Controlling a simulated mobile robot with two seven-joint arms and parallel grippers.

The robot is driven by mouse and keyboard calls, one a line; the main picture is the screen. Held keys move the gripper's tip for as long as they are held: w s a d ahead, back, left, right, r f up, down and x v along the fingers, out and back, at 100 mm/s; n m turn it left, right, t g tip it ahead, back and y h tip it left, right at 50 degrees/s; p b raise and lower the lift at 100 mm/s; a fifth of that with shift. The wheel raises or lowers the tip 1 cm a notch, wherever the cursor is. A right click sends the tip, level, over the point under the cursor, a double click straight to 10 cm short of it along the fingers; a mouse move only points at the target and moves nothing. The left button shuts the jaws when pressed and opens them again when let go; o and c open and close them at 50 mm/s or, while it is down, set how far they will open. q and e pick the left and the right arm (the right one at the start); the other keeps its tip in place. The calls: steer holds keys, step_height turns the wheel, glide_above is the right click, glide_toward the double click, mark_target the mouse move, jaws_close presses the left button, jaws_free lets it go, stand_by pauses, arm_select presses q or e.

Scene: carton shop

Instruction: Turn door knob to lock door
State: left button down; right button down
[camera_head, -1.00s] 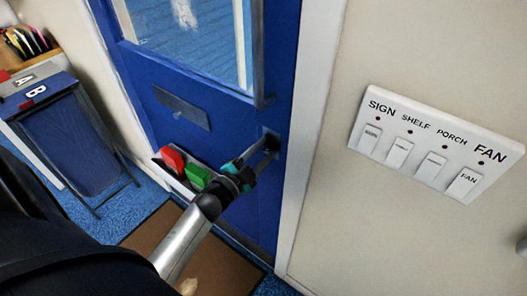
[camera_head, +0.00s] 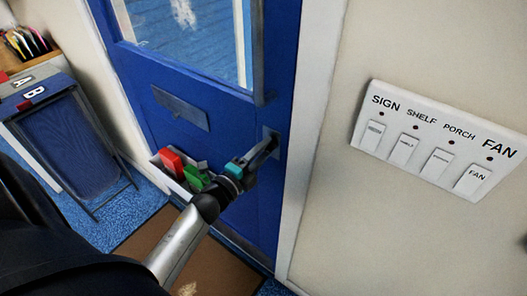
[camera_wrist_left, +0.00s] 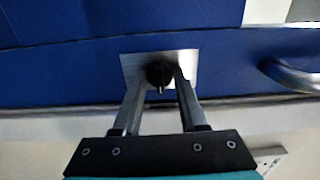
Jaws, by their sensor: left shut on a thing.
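The blue door (camera_head: 235,190) with a glass pane stands in front of me, and looks closed against its white frame. A dark round knob (camera_wrist_left: 160,73) on a square metal plate (camera_wrist_left: 188,62) shows in the left wrist view, with a small light mark pointing down. My left gripper (camera_head: 268,146) reaches the plate near the door's right edge. In the left wrist view its two fingers (camera_wrist_left: 160,82) lie on either side of the knob and are shut on it. The head view hides most of the knob behind the fingers. My right gripper is not in view.
A panel of labelled switches (camera_head: 435,150) is on the wall right of the door. A tray (camera_head: 177,172) with red and green items is low on the door. A folding sign stand (camera_head: 65,145) stands left. A curved metal handle (camera_wrist_left: 290,76) is beside the knob.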

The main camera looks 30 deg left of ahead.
arm_select(q)
steer(key=shift+m, duration=0.3)
steer(key=shift+c, duration=2.2)
jaws_free()
steer(key=s+a+b, duration=0.1)
steer(key=s, duration=1.4)
steer(key=shift+s+a, duration=0.1)
